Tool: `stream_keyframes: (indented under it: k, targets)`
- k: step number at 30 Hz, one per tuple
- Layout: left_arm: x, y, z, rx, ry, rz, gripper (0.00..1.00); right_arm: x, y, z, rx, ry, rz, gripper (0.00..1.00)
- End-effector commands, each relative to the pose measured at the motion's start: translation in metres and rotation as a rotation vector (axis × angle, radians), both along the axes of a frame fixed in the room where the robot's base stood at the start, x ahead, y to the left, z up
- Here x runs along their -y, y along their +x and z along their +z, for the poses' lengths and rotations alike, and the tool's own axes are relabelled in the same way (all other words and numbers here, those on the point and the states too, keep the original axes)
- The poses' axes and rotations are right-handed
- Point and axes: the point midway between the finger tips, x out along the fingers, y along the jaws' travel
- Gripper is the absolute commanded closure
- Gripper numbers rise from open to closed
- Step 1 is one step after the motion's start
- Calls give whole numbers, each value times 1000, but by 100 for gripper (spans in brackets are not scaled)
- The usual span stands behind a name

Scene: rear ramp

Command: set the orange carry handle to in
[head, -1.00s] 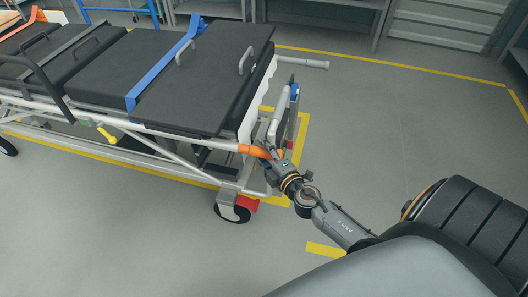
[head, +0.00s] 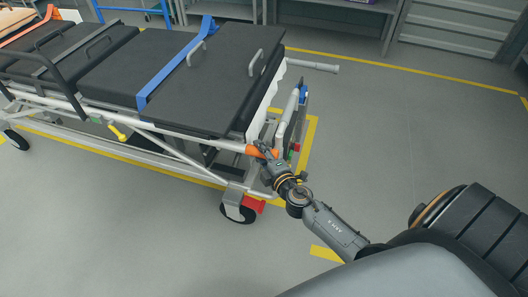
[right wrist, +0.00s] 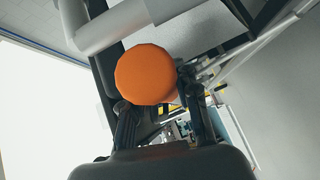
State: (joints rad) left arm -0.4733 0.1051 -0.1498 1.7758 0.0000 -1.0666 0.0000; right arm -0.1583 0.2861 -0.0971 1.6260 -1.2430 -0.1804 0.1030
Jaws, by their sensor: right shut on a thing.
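The orange carry handle (head: 254,149) is at the near right corner of the stretcher (head: 200,90), at the end of its white side rail. My right gripper (head: 266,154) is at the handle and shut on it. In the right wrist view the handle's round orange end (right wrist: 146,74) shows between and above the two dark fingers (right wrist: 160,115). The fingers hide part of the handle. My left gripper is not in view.
A grey bar (head: 313,66) sticks out from the stretcher's far right end. A caster wheel (head: 238,209) stands below the handle. Yellow floor lines (head: 180,172) run around the stretcher. The floor to the right (head: 400,140) is clear.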

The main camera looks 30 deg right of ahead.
Motion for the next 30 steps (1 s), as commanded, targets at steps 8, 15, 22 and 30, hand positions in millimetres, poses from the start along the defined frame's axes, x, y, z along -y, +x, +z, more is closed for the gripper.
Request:
stream_keyframes:
  k: [8, 15, 22, 30]
  targets:
    - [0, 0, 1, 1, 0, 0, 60, -2, 1, 2, 4, 2, 5, 46]
    - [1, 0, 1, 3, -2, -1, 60, -1, -1, 1, 3, 1, 4, 46]
    - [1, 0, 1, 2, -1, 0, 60, -4, -27, 3, 0, 3, 4, 46]
    - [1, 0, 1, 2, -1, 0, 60, -8, -83, 11, 1, 7, 2, 46]
